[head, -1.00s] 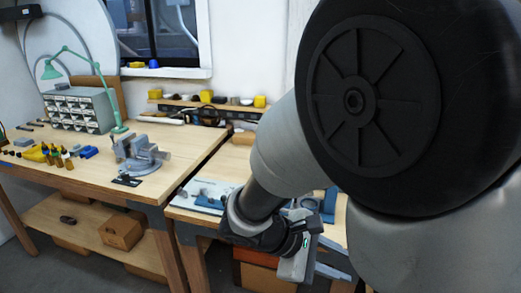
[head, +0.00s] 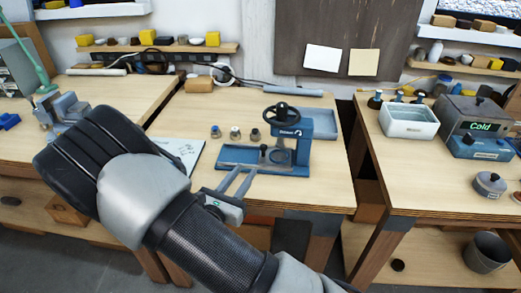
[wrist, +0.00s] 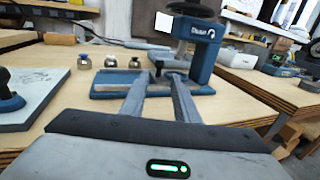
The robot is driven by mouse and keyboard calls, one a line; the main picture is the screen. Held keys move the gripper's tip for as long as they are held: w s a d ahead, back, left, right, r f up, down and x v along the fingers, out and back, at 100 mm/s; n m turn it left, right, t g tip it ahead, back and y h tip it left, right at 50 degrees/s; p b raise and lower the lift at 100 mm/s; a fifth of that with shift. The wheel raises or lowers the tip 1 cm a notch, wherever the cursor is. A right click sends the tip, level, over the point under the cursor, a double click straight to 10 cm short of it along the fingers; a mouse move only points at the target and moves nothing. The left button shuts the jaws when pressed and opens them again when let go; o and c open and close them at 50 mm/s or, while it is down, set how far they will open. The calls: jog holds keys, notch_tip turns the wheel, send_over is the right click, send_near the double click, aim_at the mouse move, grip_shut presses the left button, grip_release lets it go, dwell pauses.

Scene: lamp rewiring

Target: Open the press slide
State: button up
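The blue press (head: 298,130) with a black handwheel (head: 283,112) on top stands on the middle bench. A flat blue tray-like part (head: 240,154) extends left from its base. A small dark knob (head: 263,148) stands at the press's front; in the wrist view the knob (wrist: 159,67) appears beyond the gap between my fingertips. Which part is the slide I cannot tell for certain. My gripper (head: 242,177) is in front of the press, its two fingers apart and empty. In the wrist view my gripper (wrist: 159,78) points toward the press (wrist: 200,50); contact is not clear.
Several small metal parts (head: 235,133) stand left of the press, beside a white sheet or board (head: 180,148). A blue tray (head: 322,122) lies behind the press. A vise (head: 68,110) is on the left bench; a white basin (head: 408,120) and a "Cold" unit (head: 473,117) are on the right bench.

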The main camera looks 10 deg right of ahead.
aim_at(262, 149)
jog(key=x, duration=1.2)
jog(key=shift+w+d, duration=0.1)
grip_shut()
